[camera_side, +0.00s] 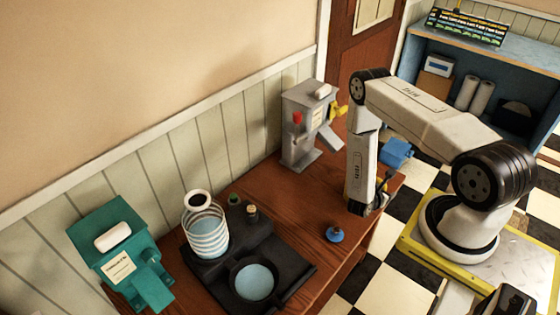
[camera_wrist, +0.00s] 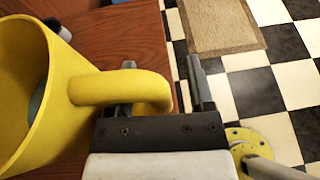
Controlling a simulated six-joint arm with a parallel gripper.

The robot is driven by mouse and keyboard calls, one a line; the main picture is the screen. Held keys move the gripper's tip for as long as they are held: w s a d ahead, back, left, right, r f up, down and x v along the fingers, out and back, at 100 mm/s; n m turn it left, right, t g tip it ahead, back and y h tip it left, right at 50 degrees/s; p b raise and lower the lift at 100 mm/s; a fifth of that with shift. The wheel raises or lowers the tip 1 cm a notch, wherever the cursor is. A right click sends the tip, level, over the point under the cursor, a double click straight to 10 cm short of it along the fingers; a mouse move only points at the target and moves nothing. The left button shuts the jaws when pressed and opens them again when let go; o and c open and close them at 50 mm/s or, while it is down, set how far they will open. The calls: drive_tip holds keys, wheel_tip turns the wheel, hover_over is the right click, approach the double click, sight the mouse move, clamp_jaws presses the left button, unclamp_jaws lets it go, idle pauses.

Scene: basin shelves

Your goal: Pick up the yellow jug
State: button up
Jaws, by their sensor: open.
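The yellow jug (camera_wrist: 30,90) fills the left of the wrist view, its open mouth partly in sight and its handle (camera_wrist: 125,88) reaching right. My gripper (camera_wrist: 160,62) is open at the handle, one finger on each side of a gap. The handle crosses in front of the left finger and hides part of it; its end lies in the gap, clear of the right finger. I cannot tell whether they touch. In the side view my gripper (camera_side: 379,203) is low at the wooden table's right end, and the jug is not plainly visible there, probably behind my arm.
The wooden table (camera_side: 275,195) holds a grey dispenser (camera_side: 298,130), a teal dispenser (camera_side: 118,245), a striped jar (camera_side: 205,235), a black basin unit (camera_side: 285,268) and a small blue object (camera_side: 334,234). A blue shelf (camera_side: 490,55) stands at the back right. Checkered floor lies beyond the table edge.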

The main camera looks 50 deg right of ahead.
idle(0.5)
clamp_jaws()
idle(1.3)
